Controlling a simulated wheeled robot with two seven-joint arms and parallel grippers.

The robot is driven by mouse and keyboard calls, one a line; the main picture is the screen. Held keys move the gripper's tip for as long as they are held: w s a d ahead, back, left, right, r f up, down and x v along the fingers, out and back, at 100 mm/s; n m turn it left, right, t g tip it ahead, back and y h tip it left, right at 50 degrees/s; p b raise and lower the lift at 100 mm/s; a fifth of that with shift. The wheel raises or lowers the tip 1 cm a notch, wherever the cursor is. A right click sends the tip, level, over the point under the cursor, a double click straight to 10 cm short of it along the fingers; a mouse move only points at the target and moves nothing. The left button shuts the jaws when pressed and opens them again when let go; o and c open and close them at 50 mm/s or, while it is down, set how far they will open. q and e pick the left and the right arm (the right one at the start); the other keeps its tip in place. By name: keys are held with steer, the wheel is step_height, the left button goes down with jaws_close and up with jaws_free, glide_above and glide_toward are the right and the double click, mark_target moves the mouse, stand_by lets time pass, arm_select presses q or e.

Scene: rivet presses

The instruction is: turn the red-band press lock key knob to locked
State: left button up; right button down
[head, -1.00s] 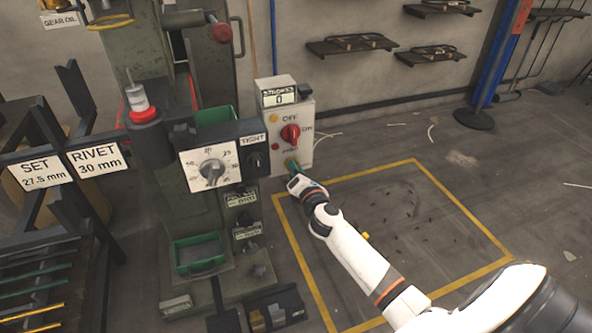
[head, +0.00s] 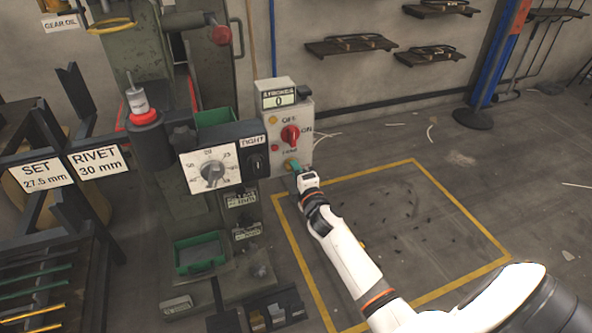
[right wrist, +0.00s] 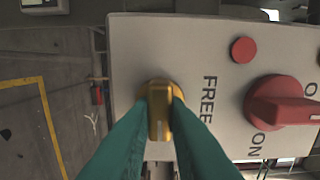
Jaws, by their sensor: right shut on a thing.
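The press's white control box (head: 301,115) stands right of the green press column. My right gripper (head: 292,166) is at the lower part of its front face. In the right wrist view, the teal fingers (right wrist: 159,125) are shut on the brass-yellow lock key knob (right wrist: 158,112), one finger on each side of its bar. The bar runs up and down in that picture. The word FREE is printed just right of the knob; any locked label is hidden or out of view. In the head view the fingers mostly cover the knob. My left gripper is not in view.
A red rotary switch (head: 290,135) marked OFF and ON sits above the lock key knob, with a red button (right wrist: 243,50) beside it. A white dial panel (head: 211,172) stands to the left.

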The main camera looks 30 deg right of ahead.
steer(key=shift+m, duration=0.3)
steer(key=c, duration=1.4)
jaws_free()
steer(key=shift+d, duration=0.1)
